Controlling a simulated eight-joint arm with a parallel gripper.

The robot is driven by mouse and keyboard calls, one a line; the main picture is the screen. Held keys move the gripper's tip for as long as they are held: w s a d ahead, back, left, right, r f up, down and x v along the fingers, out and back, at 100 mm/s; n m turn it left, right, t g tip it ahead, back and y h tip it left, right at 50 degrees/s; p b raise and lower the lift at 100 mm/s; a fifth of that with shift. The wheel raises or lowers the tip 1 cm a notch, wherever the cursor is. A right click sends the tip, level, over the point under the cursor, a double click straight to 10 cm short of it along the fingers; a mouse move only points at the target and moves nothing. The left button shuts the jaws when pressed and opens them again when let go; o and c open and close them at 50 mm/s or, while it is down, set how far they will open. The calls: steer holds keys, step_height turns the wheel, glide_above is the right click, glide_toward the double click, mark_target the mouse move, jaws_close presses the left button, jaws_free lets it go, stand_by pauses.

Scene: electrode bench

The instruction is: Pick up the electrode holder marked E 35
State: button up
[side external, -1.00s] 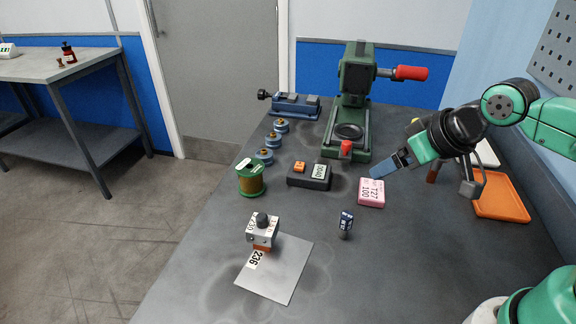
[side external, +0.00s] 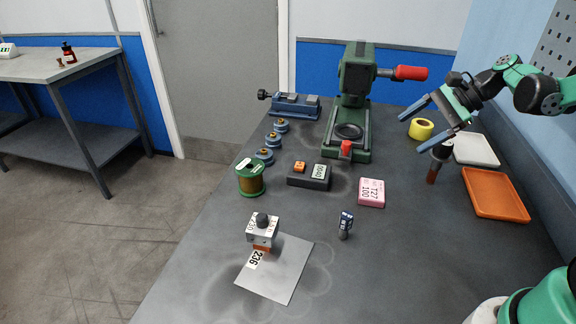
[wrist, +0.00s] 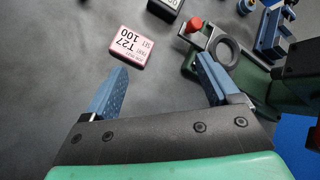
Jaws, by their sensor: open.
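No marking E 35 can be read in either view. A small upright cylinder with a dark blue and white label (side external: 345,222) stands at the front middle of the bench; its lettering is too small to read. A dark-topped tool with a reddish-brown lower part (side external: 434,168) stands at the right, beside the orange tray. I cannot tell which, if either, is the electrode holder. My gripper (side external: 414,130) is open and empty, up at the right near the tool. In the wrist view my gripper (wrist: 162,66) has its blue fingers wide apart with nothing between them.
A pink box (side external: 371,193), black block (side external: 309,181), green press (side external: 352,90) and wire spool (side external: 250,180) occupy the middle. Yellow tape (side external: 421,129), a white tray (side external: 478,150) and an orange tray (side external: 497,195) are right.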

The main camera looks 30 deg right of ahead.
mark_target(449, 142)
steer(key=s+d+f+m+t+y, duration=0.1)
steer(key=d+m, duration=0.1)
steer(key=d, duration=0.1)
steer(key=s+d+f+m+t+y, duration=0.1)
steer(key=d+m, duration=0.1)
steer(key=d, duration=0.1)
steer(key=s+d+f+m+t+y, duration=0.1)
steer(key=s+d+m, duration=0.1)
steer(key=d+m, duration=0.1)
steer(key=shift+d+f, duration=0.25)
steer(key=shift+d, duration=0.3)
steer(key=shift+f, duration=0.1)
steer(key=shift+x, duration=2.65)
jaws_close()
